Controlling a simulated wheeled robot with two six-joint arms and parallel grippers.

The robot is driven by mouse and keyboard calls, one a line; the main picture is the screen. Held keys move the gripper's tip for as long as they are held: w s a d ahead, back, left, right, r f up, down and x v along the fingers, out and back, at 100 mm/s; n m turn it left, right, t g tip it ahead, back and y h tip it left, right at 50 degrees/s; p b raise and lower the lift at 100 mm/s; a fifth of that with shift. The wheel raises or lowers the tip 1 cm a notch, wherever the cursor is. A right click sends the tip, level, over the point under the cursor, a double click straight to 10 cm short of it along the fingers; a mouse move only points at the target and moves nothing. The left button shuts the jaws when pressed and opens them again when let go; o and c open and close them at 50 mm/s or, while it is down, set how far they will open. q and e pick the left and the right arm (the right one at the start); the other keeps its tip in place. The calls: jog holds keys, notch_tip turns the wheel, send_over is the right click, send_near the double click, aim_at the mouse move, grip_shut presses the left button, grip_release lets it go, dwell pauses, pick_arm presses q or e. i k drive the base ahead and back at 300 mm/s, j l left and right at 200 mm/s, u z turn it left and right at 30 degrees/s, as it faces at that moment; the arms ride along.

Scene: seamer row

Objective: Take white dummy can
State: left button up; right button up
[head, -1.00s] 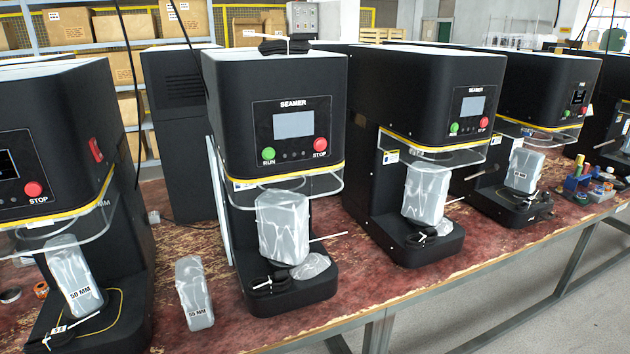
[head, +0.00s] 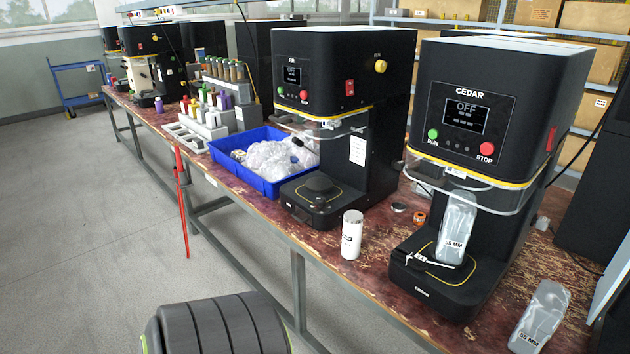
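A white can (head: 352,235) with a small dark label stands upright on the worn red bench top (head: 395,262). It stands near the bench's front edge, between the FIR seamer (head: 340,80) and the CEDAR seamer (head: 500,110). Nothing touches it and it is fully visible. Neither of my grippers is in view. A dark ribbed part of one of my arms (head: 215,325) shows at the bottom left, in front of the bench and well apart from the can.
A blue bin (head: 262,180) of clear plastic stands left of the FIR seamer. A wrapped 55 MM block (head: 540,318) lies at the right; another wrapped block (head: 455,232) stands on CEDAR's base. An orange ring (head: 420,218) lies behind the can. The floor at left is open.

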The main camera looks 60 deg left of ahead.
aim_at(352, 234)
jog(key=u, duration=1.7)
jog(key=i+j+u, duration=0.2)
